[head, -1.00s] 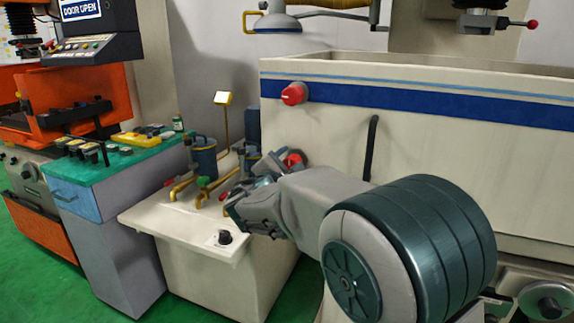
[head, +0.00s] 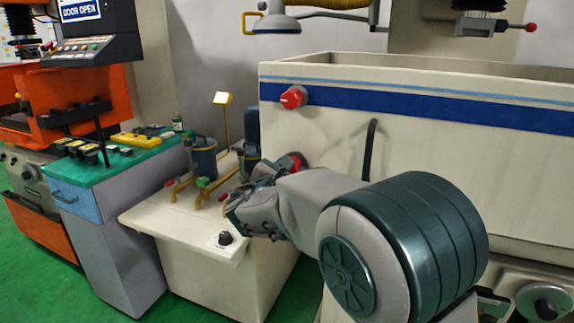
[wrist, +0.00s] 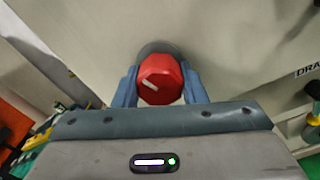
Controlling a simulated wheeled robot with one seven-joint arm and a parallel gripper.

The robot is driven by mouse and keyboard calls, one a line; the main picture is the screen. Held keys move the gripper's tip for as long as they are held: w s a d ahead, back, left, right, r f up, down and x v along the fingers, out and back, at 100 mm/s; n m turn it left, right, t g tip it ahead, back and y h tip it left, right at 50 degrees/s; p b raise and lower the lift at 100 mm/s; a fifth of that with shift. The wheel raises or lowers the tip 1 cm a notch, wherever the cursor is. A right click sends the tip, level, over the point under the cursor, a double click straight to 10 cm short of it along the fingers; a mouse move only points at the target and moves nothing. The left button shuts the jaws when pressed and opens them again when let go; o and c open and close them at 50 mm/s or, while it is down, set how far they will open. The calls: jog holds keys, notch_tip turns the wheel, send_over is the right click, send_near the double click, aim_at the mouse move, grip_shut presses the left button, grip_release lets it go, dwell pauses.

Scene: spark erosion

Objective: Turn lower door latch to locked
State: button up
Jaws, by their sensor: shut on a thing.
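The lower door latch is a red knob on a grey round base, low on the left edge of the white tank wall. In the wrist view the lower latch (wrist: 160,80) sits between the two blue fingers of my gripper (wrist: 160,90), which is shut on it. A white mark on its face lies tilted. In the head view the lower latch (head: 296,163) shows partly behind my wrist, and the fingertips are hidden there. The upper latch (head: 293,97), a like red knob with a white mark, is above it on the blue stripe.
A black door handle (head: 370,150) stands out from the tank wall (head: 450,145) right of the latches. Left of my gripper, a white cabinet (head: 165,222) bears blue canisters (head: 203,158) and yellow pipes. A screen (head: 80,9) reads "DOOR OPEN".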

jog(key=n+p, duration=0.1)
jog(key=n, duration=0.1)
jog(key=n+p, duration=0.1)
jog(key=n, duration=0.1)
jog(key=n+p, duration=0.2)
jog(key=shift+a+r+n, duration=0.1)
jog(key=shift+r+n, duration=0.2)
jog(key=shift+r, duration=0.05)
jog(key=n+p, duration=0.4)
jog(key=shift+f+n+p, duration=0.1)
jog(key=shift+n+p, duration=1.15)
jog(key=shift+n, duration=0.45)
